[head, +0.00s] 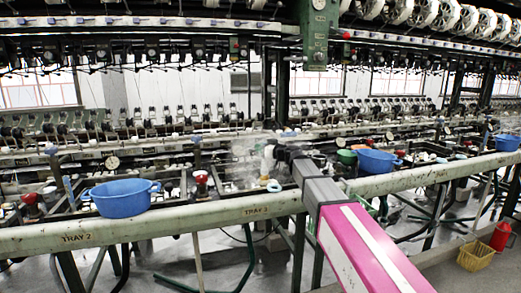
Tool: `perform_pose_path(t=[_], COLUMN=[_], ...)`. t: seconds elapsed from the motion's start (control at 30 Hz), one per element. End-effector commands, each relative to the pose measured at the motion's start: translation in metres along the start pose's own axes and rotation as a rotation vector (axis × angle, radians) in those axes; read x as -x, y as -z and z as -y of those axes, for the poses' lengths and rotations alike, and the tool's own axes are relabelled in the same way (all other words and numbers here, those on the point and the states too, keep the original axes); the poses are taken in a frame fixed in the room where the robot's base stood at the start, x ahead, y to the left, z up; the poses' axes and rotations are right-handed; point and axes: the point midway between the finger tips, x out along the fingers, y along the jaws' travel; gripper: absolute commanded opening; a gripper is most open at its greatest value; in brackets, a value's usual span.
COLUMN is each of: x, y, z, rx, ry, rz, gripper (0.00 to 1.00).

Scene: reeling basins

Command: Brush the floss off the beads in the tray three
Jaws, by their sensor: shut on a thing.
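The label TRAY 3 (256,211) is on the long pale rail (215,215) across the front of the machine. Behind that label lies a dark tray area (235,180), partly veiled by white steam or haze. My gripper (270,158) is over the right part of this area, at the end of my grey and pink arm. It is shut on a small pale upright thing, too small to identify clearly. A pale blue ring-like thing (273,186) shows just below the gripper. Beads and floss cannot be made out, and my arm hides the area to the right.
A blue basin (122,198) sits on the rail at left, above the label TRAY 2 (77,238). Another blue basin (377,162) is right of my arm. Red-topped valves (201,178) stand along the trays. A yellow basket (475,256) and red can (501,236) are at lower right.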

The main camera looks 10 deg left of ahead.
Motion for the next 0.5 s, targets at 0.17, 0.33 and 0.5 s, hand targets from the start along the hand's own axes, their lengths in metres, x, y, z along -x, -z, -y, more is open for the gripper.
perform_pose_path(t=[0.17, 0.33, 0.5], x=[-0.010, -0.011, -0.011], y=[0.000, 0.008, 0.018], z=[0.003, 0.005, 0.006], rx=[0.000, 0.000, 0.001], ry=[0.000, 0.000, 0.000], rz=[0.000, -0.002, -0.001], gripper=[0.00, 0.00, 0.00])
